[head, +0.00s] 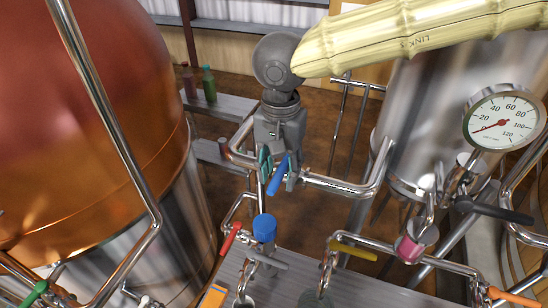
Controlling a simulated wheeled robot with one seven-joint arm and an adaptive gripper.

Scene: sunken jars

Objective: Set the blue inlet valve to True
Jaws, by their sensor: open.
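A blue valve handle (278,178) shows in the head view, slanting from upper right to lower left near a steel pipe. My grey gripper (279,172) points down over it, with its fingers apart, one to each side of the handle in the picture. I cannot tell whether either finger touches the handle. The valve body behind the handle is mostly hidden by the gripper. A separate blue cap (264,227) sits on a grey fitting just below.
A red handle (229,238), yellow handle (353,251) and grey lever (267,260) lie below. A copper tank (90,130) fills the left. A steel tank (415,110) with a dial gauge (503,117) stands right. Bottles (209,84) stand on a back bench.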

